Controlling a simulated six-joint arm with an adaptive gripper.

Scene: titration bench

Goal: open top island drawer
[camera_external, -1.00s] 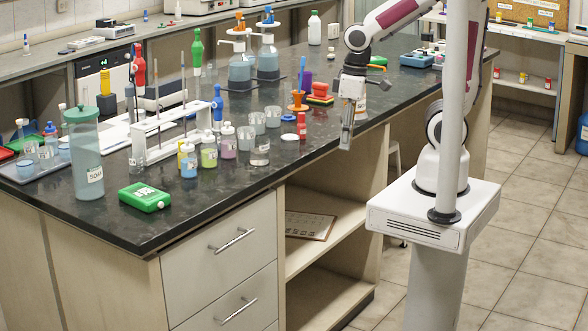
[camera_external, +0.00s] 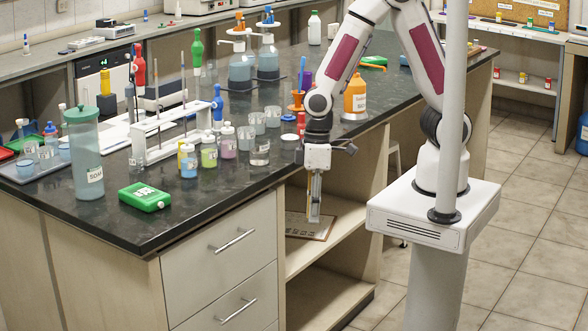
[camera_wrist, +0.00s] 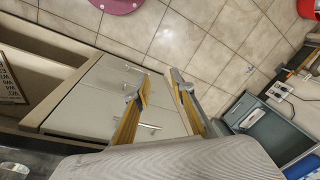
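The island's top drawer (camera_external: 220,257) is shut, with a horizontal bar handle (camera_external: 232,240) on its pale front. The lower drawer's handle (camera_external: 236,310) shows below it. My gripper (camera_external: 314,218) hangs fingers down in front of the open shelf bay, to the right of the drawers and apart from them. In the wrist view the two yellow-lined fingers of my gripper (camera_wrist: 163,90) stand apart with nothing held between them. The drawer fronts (camera_wrist: 95,98) lie beyond the fingers there. One handle (camera_wrist: 149,126) shows between the fingers; which drawer it belongs to is hard to tell.
The dark countertop (camera_external: 120,225) overhangs the drawers. A green box (camera_external: 145,197), a tall soap jar (camera_external: 88,160) and several small bottles stand on it. The open shelf (camera_external: 320,255) holds a framed sheet (camera_external: 306,224).

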